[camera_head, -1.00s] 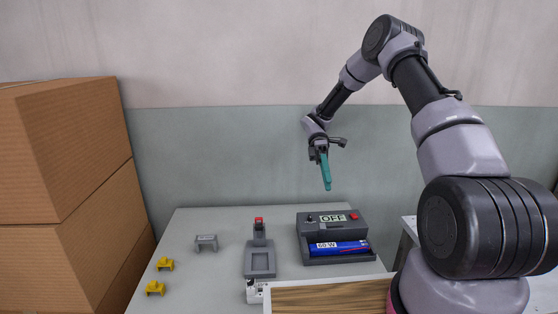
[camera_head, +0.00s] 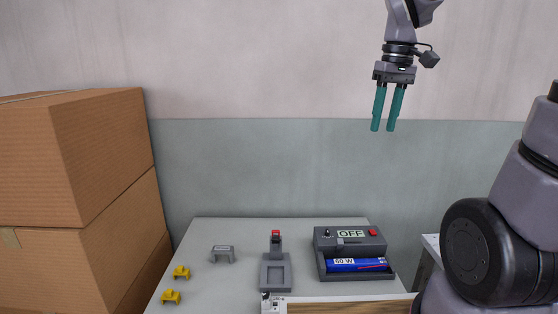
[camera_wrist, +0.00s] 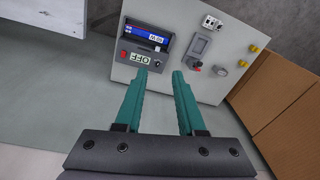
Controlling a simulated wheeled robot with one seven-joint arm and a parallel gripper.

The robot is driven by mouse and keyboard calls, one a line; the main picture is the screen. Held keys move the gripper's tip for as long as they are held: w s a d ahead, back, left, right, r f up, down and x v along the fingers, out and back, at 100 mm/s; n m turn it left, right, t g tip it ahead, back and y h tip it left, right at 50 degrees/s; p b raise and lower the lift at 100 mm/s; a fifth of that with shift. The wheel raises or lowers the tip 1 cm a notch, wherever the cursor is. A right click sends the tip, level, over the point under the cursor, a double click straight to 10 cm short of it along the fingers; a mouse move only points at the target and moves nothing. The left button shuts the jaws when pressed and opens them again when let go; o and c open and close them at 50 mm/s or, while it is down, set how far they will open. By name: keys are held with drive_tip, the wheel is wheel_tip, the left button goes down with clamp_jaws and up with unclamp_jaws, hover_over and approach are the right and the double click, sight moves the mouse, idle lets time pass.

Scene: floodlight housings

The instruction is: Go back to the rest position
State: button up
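My gripper (camera_head: 388,128) is raised high above the table in the head view, against the wall, with its two teal fingers pointing down. The fingers are apart with nothing between them. They also show apart and empty in the wrist view (camera_wrist: 160,72). Below stands a dark grey tester box (camera_head: 325,243) with a display reading OFF and a red button. A blue piece marked 60 W (camera_head: 343,265) lies in its front recess. The box shows in the wrist view too (camera_wrist: 128,40).
The grey table (camera_head: 215,283) carries two yellow brackets (camera_head: 181,272) (camera_head: 171,296), a grey bracket (camera_head: 222,254) and a grey fixture with a red top (camera_head: 275,271). Stacked cardboard boxes (camera_head: 75,160) stand at the left. A wood-topped surface (camera_head: 350,307) is at the front. The air around my gripper is clear.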

drive_tip(key=s+d+r+m+t+y, duration=0.1)
drive_tip(key=s+r+m+t, duration=0.3)
drive_tip(key=s+m+t, duration=0.2)
drive_tip(key=shift+s+d+r+m+t, duration=0.25)
drive_tip(key=shift+s+m, duration=0.25)
drive_tip(key=shift+s, duration=0.3)
